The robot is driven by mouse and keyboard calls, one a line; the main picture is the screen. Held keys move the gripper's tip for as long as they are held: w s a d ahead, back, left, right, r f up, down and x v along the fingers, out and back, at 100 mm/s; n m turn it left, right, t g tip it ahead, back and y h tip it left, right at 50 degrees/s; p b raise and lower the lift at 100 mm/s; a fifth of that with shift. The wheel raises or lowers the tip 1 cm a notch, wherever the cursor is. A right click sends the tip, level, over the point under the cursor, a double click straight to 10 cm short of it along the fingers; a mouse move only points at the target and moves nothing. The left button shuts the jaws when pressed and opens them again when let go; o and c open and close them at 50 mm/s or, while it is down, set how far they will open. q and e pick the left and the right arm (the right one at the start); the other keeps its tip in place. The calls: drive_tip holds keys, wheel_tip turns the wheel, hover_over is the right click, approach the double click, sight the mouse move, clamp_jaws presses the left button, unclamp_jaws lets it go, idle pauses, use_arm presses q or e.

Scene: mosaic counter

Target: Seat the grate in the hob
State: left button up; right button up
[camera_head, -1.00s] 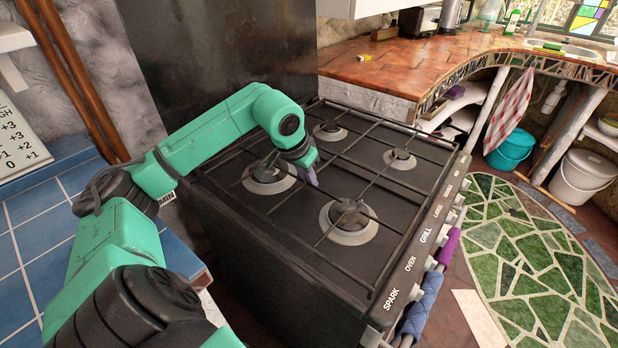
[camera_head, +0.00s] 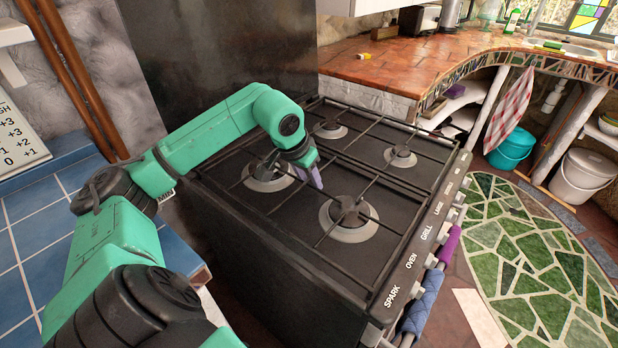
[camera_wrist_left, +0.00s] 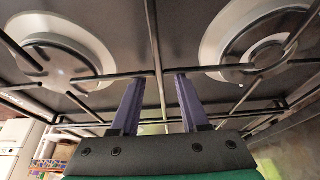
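The hob (camera_head: 290,225) is a black cooker top with several round burners. The grate (camera_head: 345,160), thin dark bars, lies over it; I cannot tell whether it is fully seated. My left gripper (camera_head: 312,180) reaches down from the left to the grate between the left burners. In the left wrist view, its two purple fingers (camera_wrist_left: 160,78) are apart, with a grate bar (camera_wrist_left: 153,40) running through the gap between them. Clear space shows on both sides of that bar. Contact with the bars is hard to judge. My right gripper is not in view.
Knobs and a rail with blue and purple cloths (camera_head: 425,300) line the cooker's front. A dark panel (camera_head: 220,60) stands behind it. A brown tiled counter (camera_head: 400,65) is at the back right, and a blue tiled surface (camera_head: 40,235) at the left.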

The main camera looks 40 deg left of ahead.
use_arm(q)
drive_tip(key=shift+f, duration=0.1)
drive_tip(key=v, duration=1.4)
drive_tip(key=shift+r+p, duration=0.35)
